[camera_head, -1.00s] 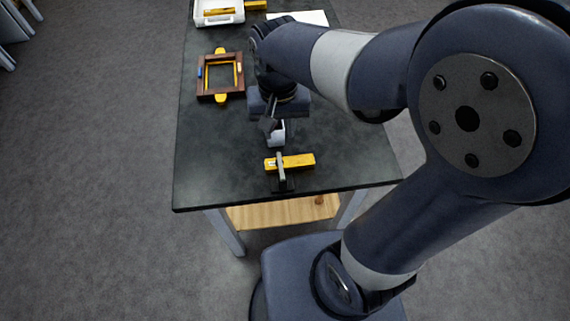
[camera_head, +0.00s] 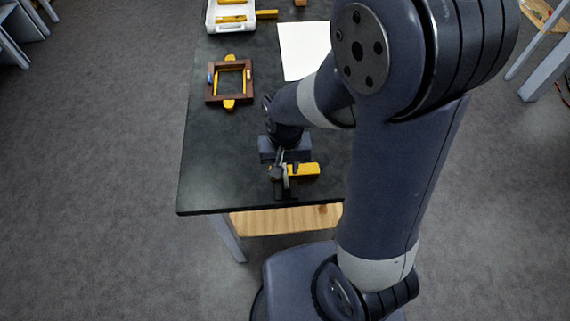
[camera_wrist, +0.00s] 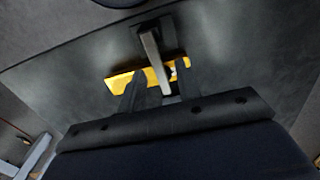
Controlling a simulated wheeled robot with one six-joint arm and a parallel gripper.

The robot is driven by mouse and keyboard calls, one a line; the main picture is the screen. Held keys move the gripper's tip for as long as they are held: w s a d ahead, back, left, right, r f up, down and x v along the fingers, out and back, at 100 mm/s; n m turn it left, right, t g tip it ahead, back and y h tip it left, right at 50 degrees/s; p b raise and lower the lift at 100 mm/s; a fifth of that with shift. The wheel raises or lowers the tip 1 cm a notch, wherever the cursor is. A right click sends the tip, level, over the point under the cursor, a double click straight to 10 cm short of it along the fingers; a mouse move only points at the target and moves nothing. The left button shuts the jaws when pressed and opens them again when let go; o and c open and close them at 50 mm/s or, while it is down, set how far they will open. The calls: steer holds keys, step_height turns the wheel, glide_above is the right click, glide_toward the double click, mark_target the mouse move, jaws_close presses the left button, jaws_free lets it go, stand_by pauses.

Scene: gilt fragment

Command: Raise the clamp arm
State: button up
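The clamp (camera_head: 285,188) is a small dark fixture near the table's front edge. Its grey clamp arm (camera_wrist: 153,60) lies across a yellow piece (camera_head: 305,170), which also shows in the wrist view (camera_wrist: 119,83). My gripper (camera_wrist: 161,70) is open over the yellow piece. Its two dark fingers stand on either side of the grey arm, with a gap visible on each side. In the head view my gripper (camera_head: 284,167) is right at the clamp and hides part of it. Whether the fingers touch the yellow piece I cannot tell.
A brown frame (camera_head: 209,99) with yellow pieces lies on the dark table (camera_head: 205,165) at the left. A white tray (camera_head: 210,24) with yellow pieces and a white sheet (camera_head: 300,50) are farther back. The table's left front is clear.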

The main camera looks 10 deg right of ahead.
steer(key=shift+c, duration=0.4)
jaws_close()
